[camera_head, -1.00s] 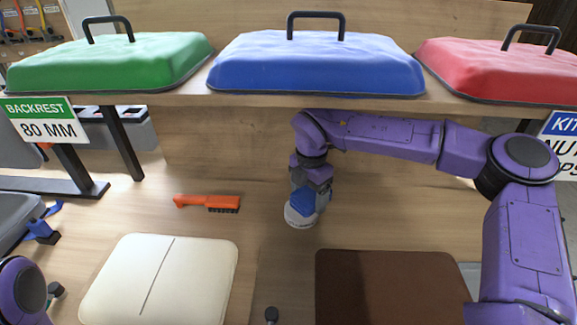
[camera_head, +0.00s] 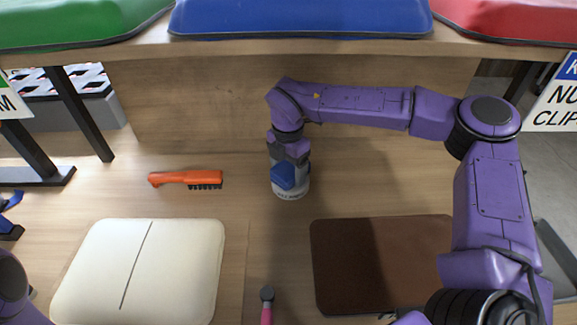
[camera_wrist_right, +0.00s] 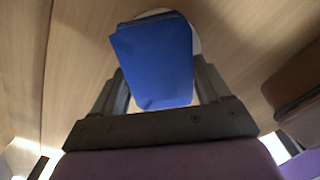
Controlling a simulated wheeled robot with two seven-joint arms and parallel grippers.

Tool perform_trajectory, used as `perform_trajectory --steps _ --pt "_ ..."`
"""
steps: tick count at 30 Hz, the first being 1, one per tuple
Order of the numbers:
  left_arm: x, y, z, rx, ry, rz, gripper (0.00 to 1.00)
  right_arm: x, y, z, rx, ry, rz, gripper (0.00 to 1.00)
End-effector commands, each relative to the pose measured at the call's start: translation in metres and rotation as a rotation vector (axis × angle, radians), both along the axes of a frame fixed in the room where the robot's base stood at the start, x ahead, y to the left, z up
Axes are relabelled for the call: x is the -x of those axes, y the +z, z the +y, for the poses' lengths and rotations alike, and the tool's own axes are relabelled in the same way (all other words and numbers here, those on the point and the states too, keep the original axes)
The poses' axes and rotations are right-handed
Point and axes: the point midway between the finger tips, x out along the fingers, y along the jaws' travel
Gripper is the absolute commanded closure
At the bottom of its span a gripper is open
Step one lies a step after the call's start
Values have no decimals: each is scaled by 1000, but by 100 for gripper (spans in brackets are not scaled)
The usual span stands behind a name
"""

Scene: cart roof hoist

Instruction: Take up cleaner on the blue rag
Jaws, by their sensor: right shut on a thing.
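My right gripper (camera_head: 289,160) points down at the bench and is shut on the blue rag (camera_head: 288,177). In the right wrist view the rag (camera_wrist_right: 155,62) hangs between the fingers as a flat blue block. A round white tin with dark lettering (camera_head: 291,194), which looks like the cleaner, is directly under and behind the rag. Its pale rim (camera_wrist_right: 196,42) shows past the rag in the right wrist view. The rag appears to be at the tin's top; whether it touches the cleaner is hidden. My left gripper is out of view.
An orange brush (camera_head: 186,178) lies left of the tin. A cream pad (camera_head: 180,270) and a brown pad (camera_head: 345,265) lie nearer. A pink-handled tool (camera_head: 267,312) is between them. Green (camera_head: 70,22), blue (camera_head: 300,18) and red (camera_head: 510,20) cushions sit on the shelf above.

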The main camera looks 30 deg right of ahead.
Motion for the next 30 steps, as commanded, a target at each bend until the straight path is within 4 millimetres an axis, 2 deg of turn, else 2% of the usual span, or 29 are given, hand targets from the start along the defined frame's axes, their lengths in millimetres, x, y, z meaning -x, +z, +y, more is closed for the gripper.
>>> perform_trajectory --steps 30 --pt "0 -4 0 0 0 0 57 0 -5 0 0 0 0 48"
